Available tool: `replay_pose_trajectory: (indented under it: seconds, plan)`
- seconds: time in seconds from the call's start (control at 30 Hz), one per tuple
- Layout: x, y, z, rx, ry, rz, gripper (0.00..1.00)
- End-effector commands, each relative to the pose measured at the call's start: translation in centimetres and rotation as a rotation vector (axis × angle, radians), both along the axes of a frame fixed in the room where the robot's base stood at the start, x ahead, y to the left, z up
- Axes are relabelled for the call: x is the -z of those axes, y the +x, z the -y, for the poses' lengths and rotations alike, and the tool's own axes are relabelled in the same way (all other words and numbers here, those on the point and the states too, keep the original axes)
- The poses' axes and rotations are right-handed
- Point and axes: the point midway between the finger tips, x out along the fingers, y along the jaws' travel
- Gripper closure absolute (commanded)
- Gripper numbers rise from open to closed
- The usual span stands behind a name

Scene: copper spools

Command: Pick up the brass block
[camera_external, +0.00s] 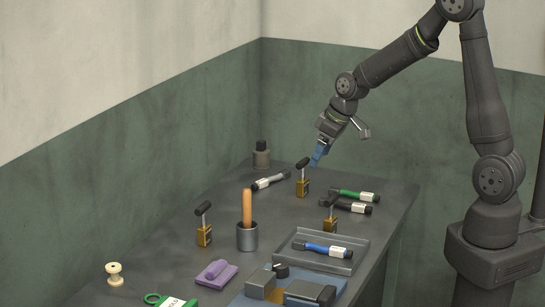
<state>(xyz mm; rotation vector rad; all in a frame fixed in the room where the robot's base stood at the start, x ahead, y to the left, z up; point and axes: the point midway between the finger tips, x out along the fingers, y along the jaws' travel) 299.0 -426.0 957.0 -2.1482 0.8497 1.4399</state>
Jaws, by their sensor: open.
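One brass block (303,188) is at the back, another brass block (204,236) at the left, and a third brass block (330,227) at the right behind the tray. I cannot tell which one the task names. My gripper (318,158), with blue fingertips, is open and empty. It appears just above and right of the back block's black top in the picture; whether they touch cannot be told.
A grey tray (360,245) holds a blue marker. A cup (247,238) holds an upright wooden handle. A spool (114,274) and purple item (214,274) are in front.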

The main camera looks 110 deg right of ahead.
Motion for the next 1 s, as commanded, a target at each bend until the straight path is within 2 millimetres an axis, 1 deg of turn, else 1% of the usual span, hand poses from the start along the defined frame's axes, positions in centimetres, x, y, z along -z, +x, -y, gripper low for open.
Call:
replay_pose_trajectory:
  seconds: [0.03, 0.2, 0.3, 0.43, 0.53, 0.67, 1.0]
  plan:
    - [-1.3, -0.1, -1.7, 0.005, -0.004, 0.003, 0.22]
    - [-4.2, -1.4, -6.9, 0.045, -0.005, 0.002, 0.22]
    - [-5.3, -2.2, -9.3, 0.068, -0.006, 0.001, 0.22]
    - [-6.0, -3.1, -11.4, 0.091, -0.007, 0.0, 0.22]
    - [-6.2, -3.5, -12.1, 0.099, -0.008, -0.001, 0.22]
    - [-5.5, -3.4, -12.2, 0.104, -0.005, -0.002, 0.22]
    - [-0.9, -2.3, -10.8, 0.103, -0.004, -0.004, 0.22]
